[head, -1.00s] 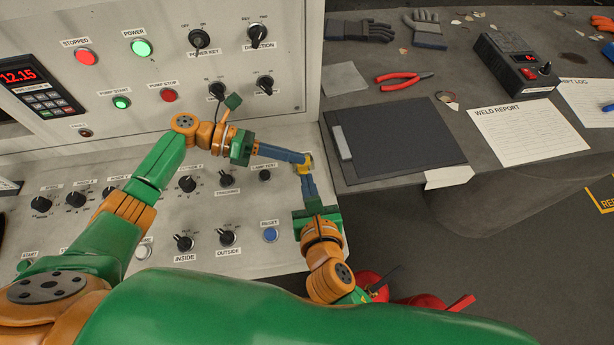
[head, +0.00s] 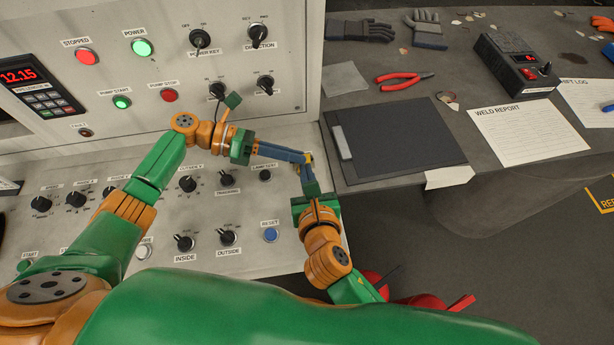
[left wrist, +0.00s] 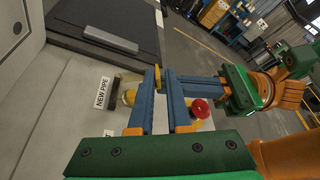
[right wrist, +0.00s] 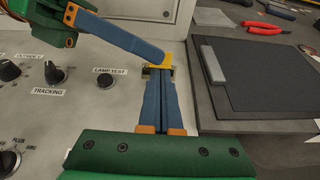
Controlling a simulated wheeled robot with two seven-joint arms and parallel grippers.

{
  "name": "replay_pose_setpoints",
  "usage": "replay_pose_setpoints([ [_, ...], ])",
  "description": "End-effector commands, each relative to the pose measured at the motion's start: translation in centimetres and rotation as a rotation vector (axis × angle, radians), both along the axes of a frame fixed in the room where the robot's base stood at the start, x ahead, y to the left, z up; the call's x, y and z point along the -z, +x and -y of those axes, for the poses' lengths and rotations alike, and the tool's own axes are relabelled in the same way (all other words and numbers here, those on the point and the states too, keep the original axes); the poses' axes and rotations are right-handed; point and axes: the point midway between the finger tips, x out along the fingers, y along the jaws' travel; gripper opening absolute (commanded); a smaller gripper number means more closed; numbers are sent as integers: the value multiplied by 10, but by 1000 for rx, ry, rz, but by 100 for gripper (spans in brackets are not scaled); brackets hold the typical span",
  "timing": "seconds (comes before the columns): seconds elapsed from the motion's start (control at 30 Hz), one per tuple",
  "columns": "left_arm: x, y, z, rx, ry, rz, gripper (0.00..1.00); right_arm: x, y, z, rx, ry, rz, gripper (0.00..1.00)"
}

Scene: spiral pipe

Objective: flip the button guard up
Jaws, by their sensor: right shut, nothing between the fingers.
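In the left wrist view, a red round button (left wrist: 200,108) sits on a yellow base to the right of my left fingers. A yellow and clear part, probably the guard (left wrist: 129,95), shows by the NEW PIPE label (left wrist: 102,92), partly hidden by a finger. My left gripper (left wrist: 158,72) has its blue fingers apart. My right gripper (right wrist: 163,78) is shut and empty, its tips at a yellow piece (right wrist: 166,62) near the panel's right edge. In the head view, the left gripper (head: 304,157) and right gripper (head: 306,160) meet there. Exact contact and the guard's angle are unclear.
The sloped panel has a LAMP TEST button (head: 265,174), a blue RESET button (head: 270,235) and several knobs. To the right, a grey table holds a black clipboard (head: 410,135), red pliers (head: 405,80) and papers. My left arm covers much of the panel.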

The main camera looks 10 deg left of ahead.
Motion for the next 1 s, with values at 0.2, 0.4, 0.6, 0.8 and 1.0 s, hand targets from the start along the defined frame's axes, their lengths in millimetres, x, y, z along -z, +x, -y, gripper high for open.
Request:
replay_pose_setpoints([
  [0.2,6,-3,-1,5,16,-12,35,-7,2,-2,-3,9,19,0],
  [0.4,-1,-4,-24,0,17,-14,35,-7,2,-2,-3,10,20,0],
  [0.6,-22,-6,-79,-4,9,-6,35,-5,1,-1,-2,7,14,0],
  [0.8,-34,-9,-111,-2,4,-1,35,-3,1,-1,-2,5,9,0],
  [1.0,-16,-18,-189,25,371,137,35,-3,1,-1,-3,3,7,0],
])
